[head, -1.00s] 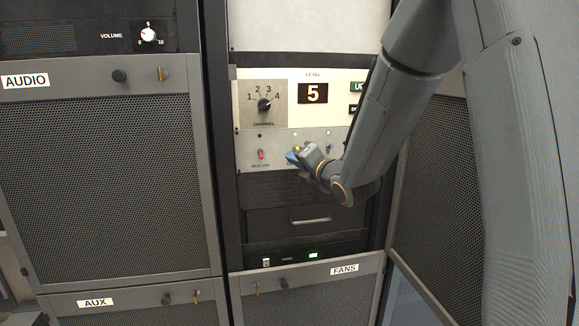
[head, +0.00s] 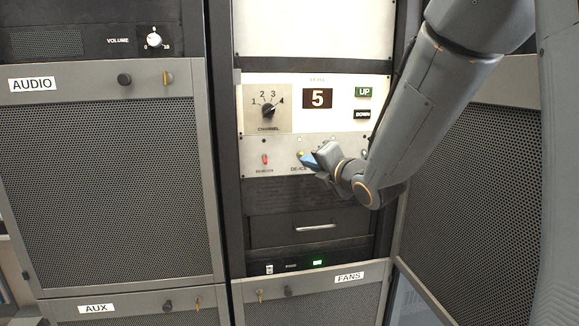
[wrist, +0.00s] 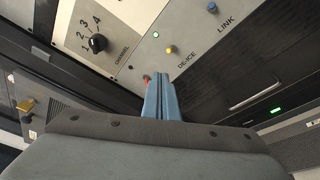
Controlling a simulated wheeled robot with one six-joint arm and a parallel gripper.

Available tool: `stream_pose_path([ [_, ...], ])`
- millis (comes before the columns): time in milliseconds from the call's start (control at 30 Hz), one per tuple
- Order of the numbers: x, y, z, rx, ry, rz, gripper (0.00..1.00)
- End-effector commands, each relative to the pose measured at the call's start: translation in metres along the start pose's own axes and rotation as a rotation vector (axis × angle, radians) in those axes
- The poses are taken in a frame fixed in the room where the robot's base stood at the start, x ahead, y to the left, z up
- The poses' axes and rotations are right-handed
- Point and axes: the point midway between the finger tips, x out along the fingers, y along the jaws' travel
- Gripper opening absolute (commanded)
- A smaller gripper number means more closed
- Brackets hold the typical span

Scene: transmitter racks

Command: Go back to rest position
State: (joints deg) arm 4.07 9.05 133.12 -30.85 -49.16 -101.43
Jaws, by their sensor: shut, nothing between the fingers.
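My gripper (head: 308,160) is in front of the switch panel (head: 283,172) in the middle rack, close to the DE-ICE label, with my arm reaching in from the upper right. In the wrist view its two blue fingers (wrist: 161,97) are together with nothing between them. A yellow knob (wrist: 171,49) by the DE-ICE label and a blue knob (wrist: 212,7) by LINK show beyond the fingertips. A red switch (head: 265,160) sits left of the gripper. I cannot tell from the head view how far the fingertips are from the panel.
Above the switch panel are the CHANNEL dial (head: 268,110), a display reading 5 (head: 318,98), and the UP (head: 363,92) and DOWN (head: 363,114) buttons. A drawer handle (head: 317,228) and the FANS panel (head: 305,300) lie below. The AUDIO rack (head: 110,190) stands left.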

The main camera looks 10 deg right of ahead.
Motion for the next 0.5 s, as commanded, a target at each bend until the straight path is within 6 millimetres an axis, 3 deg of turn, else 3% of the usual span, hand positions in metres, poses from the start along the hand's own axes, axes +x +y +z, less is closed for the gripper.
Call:
stream_pose_path([
  [167,-0.019,-0.060,-0.016,0.368,-0.031,-0.245,0.00],
  [267,-0.044,-0.104,-0.033,0.657,-0.096,-0.434,0.00],
  [400,-0.093,-0.157,-0.065,1.052,-0.252,-0.690,0.00],
  [500,-0.135,-0.186,-0.092,1.319,-0.409,-0.866,0.00],
])
